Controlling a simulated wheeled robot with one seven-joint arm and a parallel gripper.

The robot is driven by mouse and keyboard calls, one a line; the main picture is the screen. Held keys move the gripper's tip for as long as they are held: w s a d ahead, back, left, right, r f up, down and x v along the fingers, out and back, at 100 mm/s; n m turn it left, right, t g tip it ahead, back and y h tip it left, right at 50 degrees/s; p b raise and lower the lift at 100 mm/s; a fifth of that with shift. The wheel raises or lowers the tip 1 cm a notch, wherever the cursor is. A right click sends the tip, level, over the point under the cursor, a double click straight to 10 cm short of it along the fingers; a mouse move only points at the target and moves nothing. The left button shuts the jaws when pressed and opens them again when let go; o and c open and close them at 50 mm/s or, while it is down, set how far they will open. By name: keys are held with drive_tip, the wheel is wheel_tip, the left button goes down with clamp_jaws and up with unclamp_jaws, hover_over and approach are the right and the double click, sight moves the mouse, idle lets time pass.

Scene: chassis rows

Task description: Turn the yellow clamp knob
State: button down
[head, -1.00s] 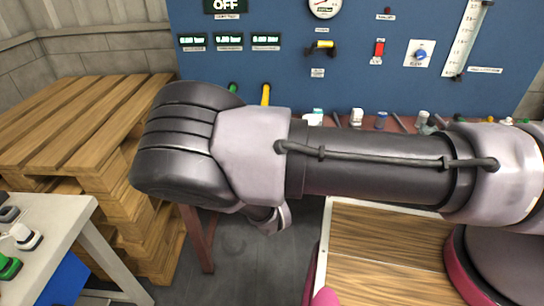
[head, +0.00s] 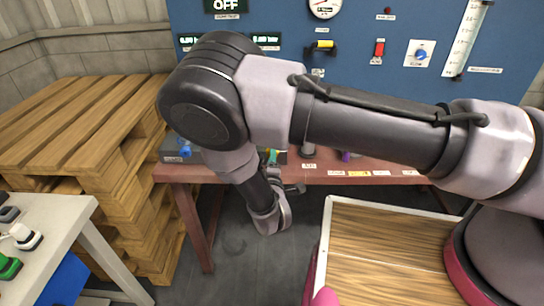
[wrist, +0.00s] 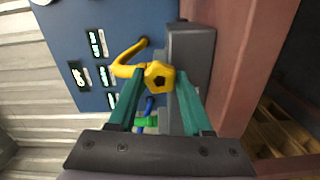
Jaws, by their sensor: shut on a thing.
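The yellow clamp knob (wrist: 159,76), faceted with a dark centre, lies between my two teal fingertips in the wrist view. My gripper (wrist: 161,80) is shut on it, one finger on each side. A grey block (wrist: 190,55) stands right beside the knob. A curved yellow bar (wrist: 128,64) passes close to the knob's left and ends near the blue panel. In the head view my arm hides the knob; a bit of teal finger (head: 272,156) shows over the bench.
The red-brown bench (head: 330,174) carries a grey box with a blue knob (head: 185,150) at its left end and several labels at its front edge. A blue panel (head: 370,85) with gauges and switches stands behind. Wooden pallets (head: 90,120) are stacked at left.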

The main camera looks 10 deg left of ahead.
drive_tip(key=m, duration=0.4)
drive_tip(key=shift+m, duration=0.3)
drive_tip(key=shift+s+m, duration=0.1)
drive_tip(key=shift+m, duration=1.9)
drive_tip(key=shift+c, duration=1.6)
unclamp_jaws()
drive_tip(key=v, duration=1)
drive_tip(key=shift+s, duration=0.35)
